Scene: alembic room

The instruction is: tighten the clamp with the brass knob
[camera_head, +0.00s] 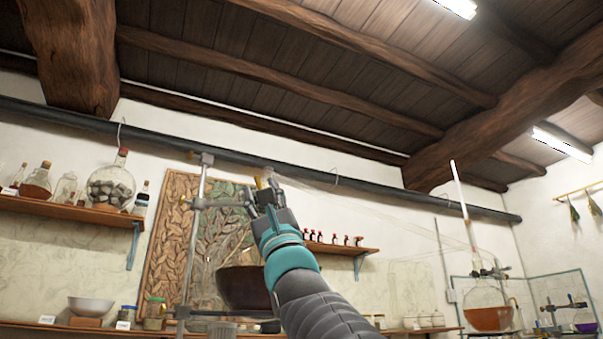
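A metal stand with a vertical rod (192,245) rises left of centre. A clamp (222,203) reaches right from this rod at about the height of my gripper. A small brass-coloured knob (259,183) shows at the clamp's right end, between or just behind my fingertips. My gripper (262,192) points up at the knob, on a teal and grey wrist. Its dark fingers look spread around the knob, but they overlap it in this view, and I cannot tell whether they touch it. The clamp's jaws are partly hidden by my gripper.
A clear glass tube (370,207) slopes down right from near my gripper. A flask of amber liquid (488,318) stands at the right with another clamp (490,272). A dark bowl (243,288) is behind my wrist. Shelves with bottles line the wall; a dark pipe (400,193) runs above.

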